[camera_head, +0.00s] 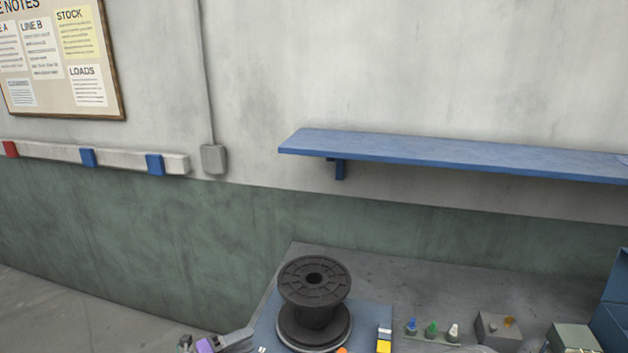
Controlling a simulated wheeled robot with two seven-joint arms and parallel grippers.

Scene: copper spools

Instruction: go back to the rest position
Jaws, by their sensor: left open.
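A dark, empty spool (315,282) stands upright on a round grey base (340,338) on a blue plate (268,328), at the lower middle of the head view. My left gripper (215,343) is at the bottom edge, left of the spool and apart from it. It is open, with nothing seen between its fingers; most of it is cut off by the frame. My right gripper is not in view.
The grey bench (390,275) holds a row of small blue, green and white items (431,330), a grey box (498,330) and a blue bin (612,310) at right. A blue shelf (450,155) is on the wall above. Bench behind the spool is clear.

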